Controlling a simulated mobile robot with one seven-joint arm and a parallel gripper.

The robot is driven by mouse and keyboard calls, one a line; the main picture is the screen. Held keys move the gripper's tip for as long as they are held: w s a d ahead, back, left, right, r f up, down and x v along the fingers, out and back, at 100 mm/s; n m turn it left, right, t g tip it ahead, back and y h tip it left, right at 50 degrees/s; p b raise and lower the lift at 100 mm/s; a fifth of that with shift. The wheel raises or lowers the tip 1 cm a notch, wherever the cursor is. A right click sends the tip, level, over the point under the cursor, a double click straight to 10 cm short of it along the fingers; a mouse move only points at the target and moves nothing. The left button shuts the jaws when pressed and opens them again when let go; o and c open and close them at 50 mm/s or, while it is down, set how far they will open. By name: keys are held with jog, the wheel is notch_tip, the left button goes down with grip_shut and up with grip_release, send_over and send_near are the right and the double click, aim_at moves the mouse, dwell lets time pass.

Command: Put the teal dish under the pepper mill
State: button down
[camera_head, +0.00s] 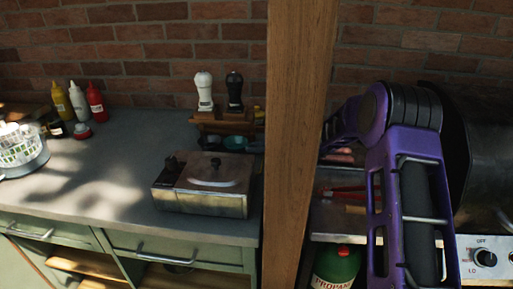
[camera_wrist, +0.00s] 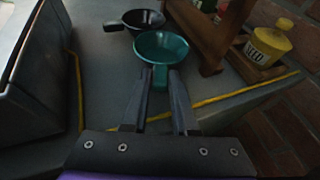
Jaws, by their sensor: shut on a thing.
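The teal dish (camera_wrist: 161,47) is a small round pan with a short handle toward me. My gripper (camera_wrist: 160,82) is shut on that handle. The dish also shows in the head view (camera_head: 235,143), in front of the small wooden shelf (camera_head: 212,121). I cannot tell whether it touches the counter. The black pepper mill (camera_head: 234,91) stands upright on the shelf, to the right of a white mill (camera_head: 204,91). The mills are out of the wrist view. In the head view the wooden post hides my gripper.
A black dish (camera_wrist: 143,18) sits just beyond and left of the teal one, close to it. The shelf's wooden leg (camera_wrist: 207,55) is right of the dish. A yellow bottle (camera_wrist: 268,44) stands farther right. A metal box cooker (camera_head: 205,185) and thick wooden post (camera_head: 297,150) are close by.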

jog(key=c, duration=0.7)
grip_release()
jog(key=shift+d+r, duration=0.1)
jog(key=shift+d, duration=0.05)
jog(key=p+v, duration=0.1)
jog(key=v, duration=1)
jog(key=shift+s+d+r, duration=0.1)
jog(key=shift+s+d, duration=0.15)
jog(key=shift+d, duration=0.1)
